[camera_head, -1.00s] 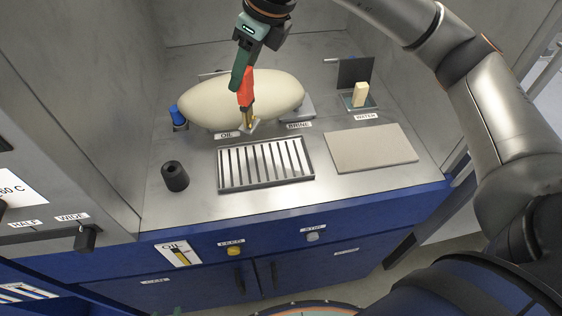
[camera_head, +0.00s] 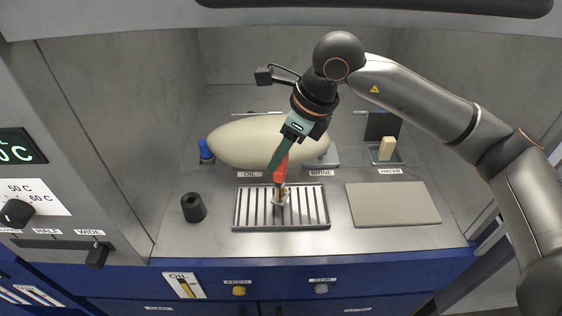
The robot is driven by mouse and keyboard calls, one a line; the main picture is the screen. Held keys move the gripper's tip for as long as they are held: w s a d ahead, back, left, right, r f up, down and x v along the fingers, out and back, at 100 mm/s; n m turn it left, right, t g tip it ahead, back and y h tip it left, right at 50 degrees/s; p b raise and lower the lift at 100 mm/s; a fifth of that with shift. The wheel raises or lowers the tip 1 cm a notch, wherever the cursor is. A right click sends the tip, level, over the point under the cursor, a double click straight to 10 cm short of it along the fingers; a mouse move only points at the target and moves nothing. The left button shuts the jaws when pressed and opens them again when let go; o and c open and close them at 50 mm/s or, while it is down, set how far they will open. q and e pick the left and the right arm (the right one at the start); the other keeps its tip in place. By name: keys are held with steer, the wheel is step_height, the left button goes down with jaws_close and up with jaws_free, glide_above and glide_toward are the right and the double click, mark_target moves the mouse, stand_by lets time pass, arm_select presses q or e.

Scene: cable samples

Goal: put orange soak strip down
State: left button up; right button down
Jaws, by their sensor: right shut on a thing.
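My right gripper (camera_head: 279,170) hangs over the rack from the upper right, pointing down. It is shut on the orange soak strip (camera_head: 281,166), which hangs below the green jaw, slightly tilted. The strip's lower part looks brass-coloured with a small pale end. That end is over the middle of the slotted metal rack (camera_head: 238,206), near its back half. I cannot tell whether it touches the bars. My left gripper is not in view.
A large cream oval body (camera_head: 235,142) lies behind the rack, by the OIL and BRINE labels. A black cylinder (camera_head: 194,208) stands left of the rack, and a flat beige plate (camera_head: 392,204) lies right. A pale block (camera_head: 387,148) stands at the WATER place.

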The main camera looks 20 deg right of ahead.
mark_target(281, 177)
step_height(281, 177, down, 2)
steer(key=shift+f, duration=0.25)
steer(key=shift+f, duration=0.2)
steer(key=c, duration=0.5)
jaws_free()
steer(key=shift+r, duration=0.15)
